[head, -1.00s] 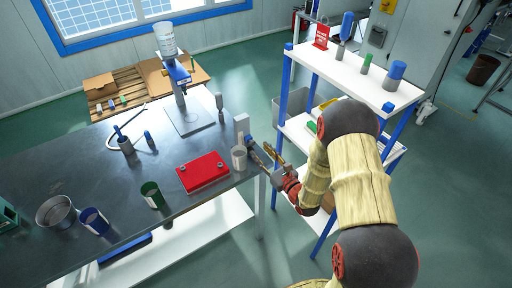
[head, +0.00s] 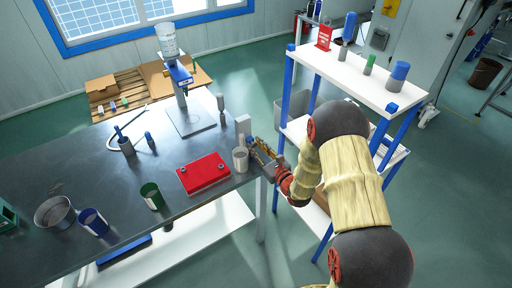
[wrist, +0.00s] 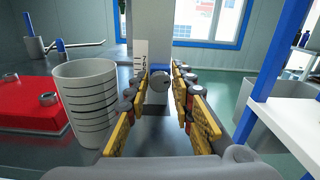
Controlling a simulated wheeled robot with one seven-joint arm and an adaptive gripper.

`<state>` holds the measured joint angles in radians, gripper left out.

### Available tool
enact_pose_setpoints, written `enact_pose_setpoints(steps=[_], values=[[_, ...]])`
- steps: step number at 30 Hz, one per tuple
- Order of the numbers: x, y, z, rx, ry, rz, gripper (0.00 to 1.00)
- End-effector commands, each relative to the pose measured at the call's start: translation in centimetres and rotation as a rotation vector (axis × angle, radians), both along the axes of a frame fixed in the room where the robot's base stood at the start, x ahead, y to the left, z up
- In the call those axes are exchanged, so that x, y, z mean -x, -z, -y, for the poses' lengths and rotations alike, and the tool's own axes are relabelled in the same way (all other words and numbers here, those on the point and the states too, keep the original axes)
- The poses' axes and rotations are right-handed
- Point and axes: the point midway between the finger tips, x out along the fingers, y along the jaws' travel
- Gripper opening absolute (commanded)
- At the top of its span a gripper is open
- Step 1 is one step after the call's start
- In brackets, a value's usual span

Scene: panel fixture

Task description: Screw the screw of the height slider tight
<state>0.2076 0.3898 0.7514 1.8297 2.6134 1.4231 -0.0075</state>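The height slider is a small blue block (wrist: 158,68) on a pale grey upright post (wrist: 145,30), with a numbered scale (wrist: 141,60) beside it. Its screw (wrist: 159,80) shows as a round grey head facing me in the wrist view. My gripper (wrist: 161,78) is open, with its yellow-padded fingers on either side of the screw head. Narrow gaps seem to show beside the head; I cannot tell whether the tips touch it. In the head view the post (head: 243,125) stands at the table's right edge, and my gripper (head: 257,148) hides the slider.
A ridged grey cup (wrist: 88,100) stands close to my left finger. A red box (head: 204,174) lies left of it on the dark table (head: 75,165). A white shelf (head: 360,80) with blue posts stands to the right.

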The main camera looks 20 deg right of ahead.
Motion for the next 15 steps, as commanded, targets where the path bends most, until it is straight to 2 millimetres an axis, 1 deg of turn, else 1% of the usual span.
enact_pose_setpoints(steps=[1, 11, 15], values=[[0.01, 0.01, 0.00, 0.000, 0.000, 0.000, 0.19], [0.02, 0.02, 0.01, 0.000, 0.000, 0.000, 0.00], [0.02, 0.02, 0.01, 0.000, 0.000, 0.000, 0.00]])
